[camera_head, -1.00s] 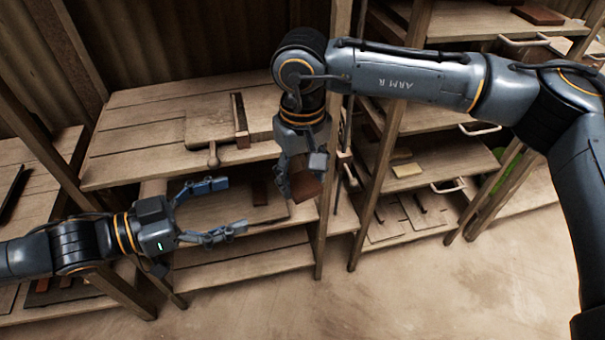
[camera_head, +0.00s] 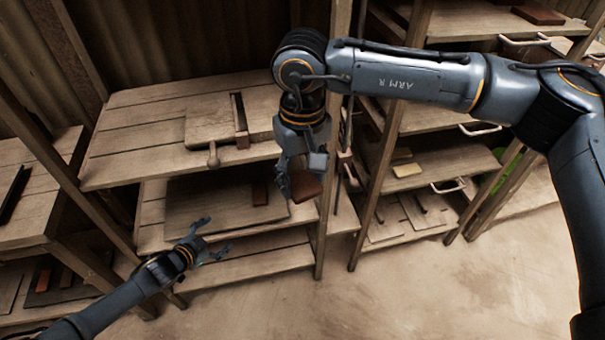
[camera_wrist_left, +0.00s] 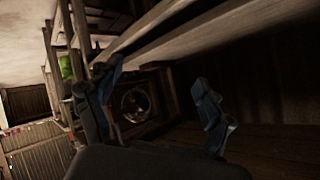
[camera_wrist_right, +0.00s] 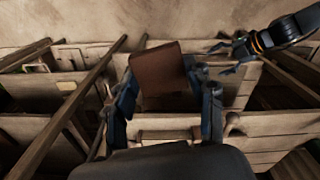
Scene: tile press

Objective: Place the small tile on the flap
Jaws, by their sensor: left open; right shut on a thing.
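My right gripper (camera_head: 301,177) is shut on a reddish-brown tile (camera_head: 307,187), held in front of the shelf unit. The tile (camera_wrist_right: 160,70) also shows between the fingers in the right wrist view. A pale wooden board with a knobbed handle (camera_head: 208,124), possibly the flap, lies on the upper shelf, left of and behind the right gripper. Another small brown tile (camera_head: 260,192) is on a flat board (camera_head: 215,205) on the shelf below. My left gripper (camera_head: 217,235) is open and empty, low in front of the lower shelves. Its spread fingers show in the left wrist view (camera_wrist_left: 160,95).
An upright post (camera_head: 335,200) stands just right of the held tile. Shelves to the right hold a pale yellow block (camera_head: 406,170) and several boards. Dark and brown tiles (camera_head: 60,280) sit at the lower left. The floor in front is clear.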

